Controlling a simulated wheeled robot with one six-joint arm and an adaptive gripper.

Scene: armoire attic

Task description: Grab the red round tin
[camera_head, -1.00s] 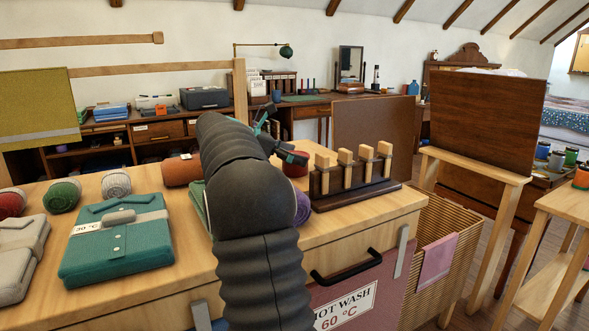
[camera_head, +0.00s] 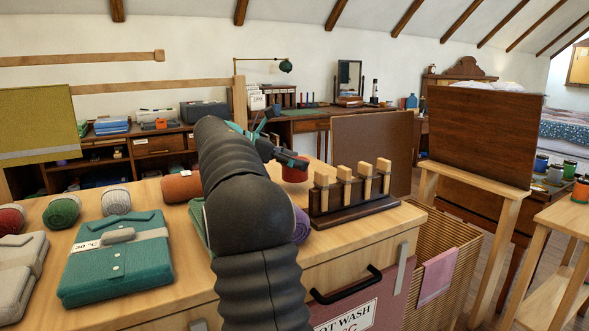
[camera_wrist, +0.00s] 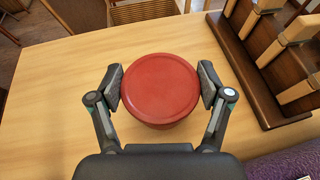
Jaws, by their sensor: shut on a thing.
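The red round tin (camera_wrist: 160,88) sits between the two pads of my gripper (camera_wrist: 160,90) in the wrist view, with a pad touching each side. My gripper is shut on it. In the head view the tin (camera_head: 294,172) shows beside the wooden peg rack, at the end of my arm, and appears to be a little above the wooden worktop. Its lid faces the wrist camera. My dark arm hides part of the worktop and of the gripper in the head view.
The dark rack with several upright wooden pegs (camera_head: 352,205) stands close on the tin's right. A purple roll (camera_head: 301,226) lies near it. Folded teal cloth (camera_head: 118,262) and several rolls lie to the left. A brown board (camera_head: 372,150) stands behind the worktop (camera_head: 180,285).

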